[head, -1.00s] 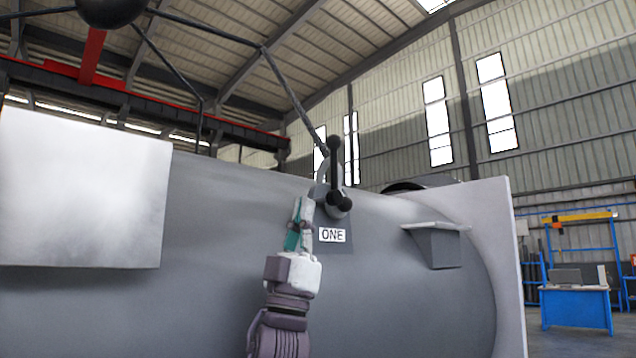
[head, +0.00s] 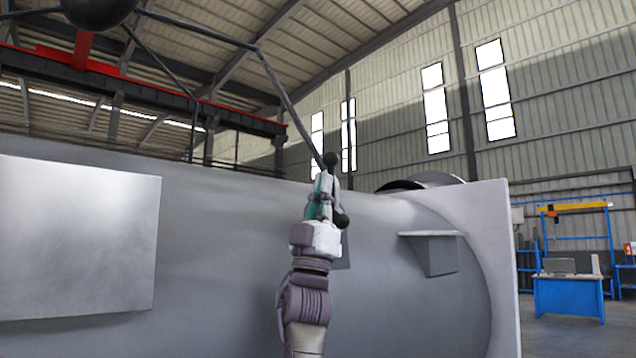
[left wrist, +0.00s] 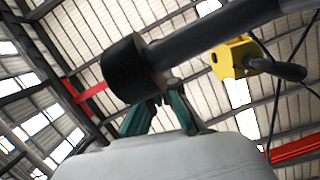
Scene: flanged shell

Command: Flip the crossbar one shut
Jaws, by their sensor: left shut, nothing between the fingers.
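The crossbar (head: 331,160) on the grey shell shows as a dark ball knob at the top and another dark ball (head: 342,221) lower right; its middle is hidden behind my left gripper. My left gripper (head: 323,180) is at the crossbar, near the top knob, with its fingers shut and empty. In the left wrist view, the teal fingers (left wrist: 162,102) point at a thick dark cylinder (left wrist: 124,70) with a grey bar running right, close beyond the fingertips. Whether they touch cannot be told. The label plate (head: 346,250) is mostly covered. My right gripper is not in view.
The shell (head: 220,230) fills the lower view. A flat pale plate (head: 80,240) stands at left, a bracket (head: 432,253) and a flange (head: 490,230) at right. A dark rod (head: 290,108) passes above the gripper. A yellow block (left wrist: 235,58) shows in the left wrist view.

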